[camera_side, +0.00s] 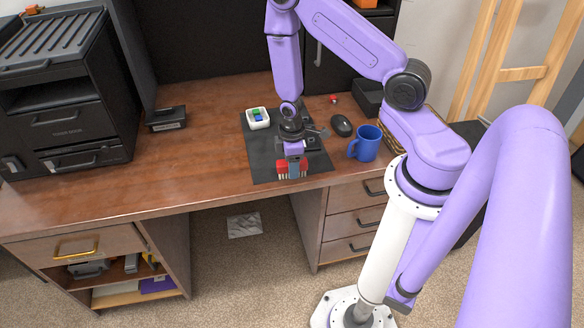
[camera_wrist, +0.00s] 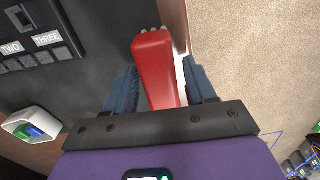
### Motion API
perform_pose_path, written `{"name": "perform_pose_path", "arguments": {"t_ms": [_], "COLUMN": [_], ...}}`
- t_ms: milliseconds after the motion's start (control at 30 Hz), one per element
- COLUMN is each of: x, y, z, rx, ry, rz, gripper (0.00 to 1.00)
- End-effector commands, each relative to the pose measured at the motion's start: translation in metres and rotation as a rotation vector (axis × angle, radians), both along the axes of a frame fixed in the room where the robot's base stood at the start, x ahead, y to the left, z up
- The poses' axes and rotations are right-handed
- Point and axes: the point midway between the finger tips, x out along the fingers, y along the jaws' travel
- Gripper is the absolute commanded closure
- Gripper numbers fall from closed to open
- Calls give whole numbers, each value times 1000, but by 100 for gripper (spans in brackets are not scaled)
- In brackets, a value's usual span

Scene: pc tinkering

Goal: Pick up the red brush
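The red brush (camera_side: 282,167) is at the front part of the dark mat, close to the desk's front edge, its pale bristles pointing down. My gripper (camera_side: 294,166) is over its middle and hides that part, with red showing on both sides. In the wrist view, the brush's red handle (camera_wrist: 154,62) lies between the two blue fingers of my gripper (camera_wrist: 163,83), with pale bristles along its right side. The fingers are close on both sides; whether they press on it cannot be told. Whether the brush touches the mat is also unclear.
The dark mat (camera_side: 258,160) also holds a white container (camera_side: 249,119) with green and blue pieces.

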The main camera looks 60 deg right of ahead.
Motion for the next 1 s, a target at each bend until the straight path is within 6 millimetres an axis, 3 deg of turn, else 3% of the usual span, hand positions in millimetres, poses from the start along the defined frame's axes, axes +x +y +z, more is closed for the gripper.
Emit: {"name": "perform_pose_path", "arguments": {"t_ms": [33, 100, 133, 633, 1000], "x": [0, 0, 0, 1, 1], "y": [0, 0, 0, 0, 0], "z": [0, 0, 0, 9, 56], "rx": [0, 0, 0, 1, 0], "ry": [0, 0, 0, -1, -4], "rz": [0, 0, 0, -1, 0], "gripper": [63, 86, 90, 91, 91]}}
